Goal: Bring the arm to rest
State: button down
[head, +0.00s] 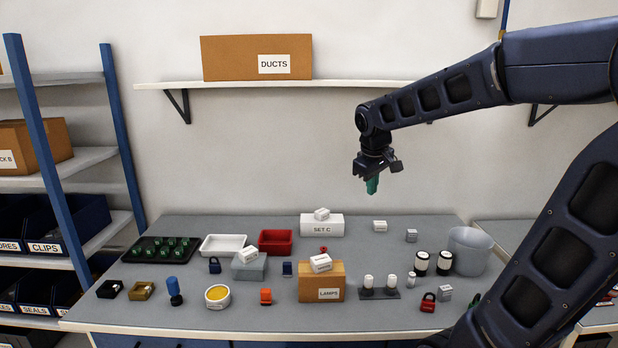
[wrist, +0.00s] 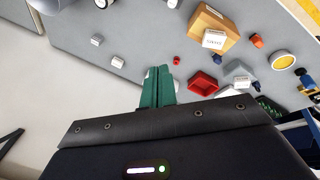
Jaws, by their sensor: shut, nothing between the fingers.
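My gripper (head: 372,186) hangs from my raised arm, in the air above the back of the table and in front of the wall. Its green fingers are closed together with nothing between them. The wrist view shows the shut green fingers (wrist: 158,88) from behind, with the table beyond them. My arm reaches in from the right of the head view, bent at the elbow, and touches nothing that I can see.
The grey table (head: 240,312) holds several small parts, a red tray (head: 276,252), a white tray (head: 212,256), a LAMPS box (head: 312,284) and a grey bin (head: 468,270). A wall shelf (head: 350,84) bears a DUCTS box (head: 230,58). A blue-framed rack (head: 48,150) stands left.

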jog(key=s+d+f+m+t+y, duration=0.1)
jog(key=s+d+f+m, duration=0.2)
jog(key=s+d+m, duration=0.4)
jog(key=shift+s+d+f+m, duration=0.3)
jog(key=shift+s+d, duration=1.5)
jog(key=shift+s, duration=2.1)
jog(key=shift+r, duration=0.1)
